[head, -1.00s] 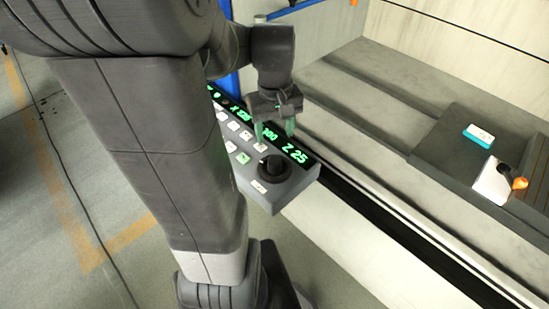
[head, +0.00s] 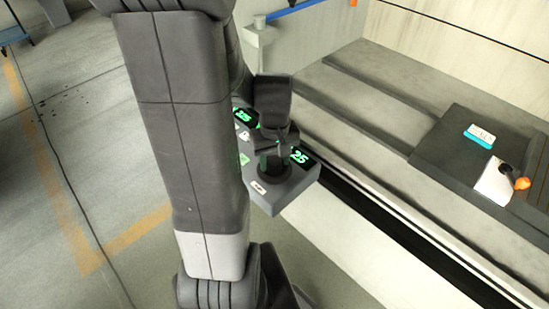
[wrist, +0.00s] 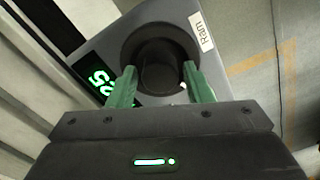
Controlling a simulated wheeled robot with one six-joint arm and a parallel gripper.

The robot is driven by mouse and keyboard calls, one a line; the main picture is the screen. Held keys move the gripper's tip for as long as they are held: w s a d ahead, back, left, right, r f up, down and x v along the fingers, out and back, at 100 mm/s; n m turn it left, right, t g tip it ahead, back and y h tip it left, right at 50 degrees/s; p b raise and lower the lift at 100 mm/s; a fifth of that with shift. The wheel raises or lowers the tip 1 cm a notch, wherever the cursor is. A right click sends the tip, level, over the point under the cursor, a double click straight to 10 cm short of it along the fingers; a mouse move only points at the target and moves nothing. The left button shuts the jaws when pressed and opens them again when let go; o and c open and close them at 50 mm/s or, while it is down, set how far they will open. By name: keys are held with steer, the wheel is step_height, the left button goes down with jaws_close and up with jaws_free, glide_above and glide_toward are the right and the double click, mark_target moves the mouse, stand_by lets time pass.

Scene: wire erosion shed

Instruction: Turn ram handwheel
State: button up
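The ram handwheel (head: 273,181) is a dark round knob on the near end of the grey control panel (head: 295,187). In the wrist view the handwheel (wrist: 161,62) shows as a dark hub in a round dark ring, beside a white label reading "Ram" (wrist: 201,31). My gripper (head: 271,160) is over the handwheel. In the wrist view its green fingers (wrist: 161,88) stand apart, one on each side of the hub, with slim gaps seeming to show. Whether they touch it is hard to tell. The gripper hides part of the handwheel in the head view.
A long grey machine bed lies to the right, with a teal-and-white box (head: 479,135) and a white block (head: 493,182) with an orange knob. Open floor lies left.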

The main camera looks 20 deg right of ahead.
mark_target(274, 161)
steer(key=c, duration=0.7)
steer(key=shift+m, duration=0.5)
steer(key=o, duration=1)
steer(key=shift+r, duration=0.1)
step_height(274, 161, up, 14)
steer(key=shift+f+p, duration=0.2)
steer(key=shift+p, duration=0.5)
steer(key=shift+f, duration=0.1)
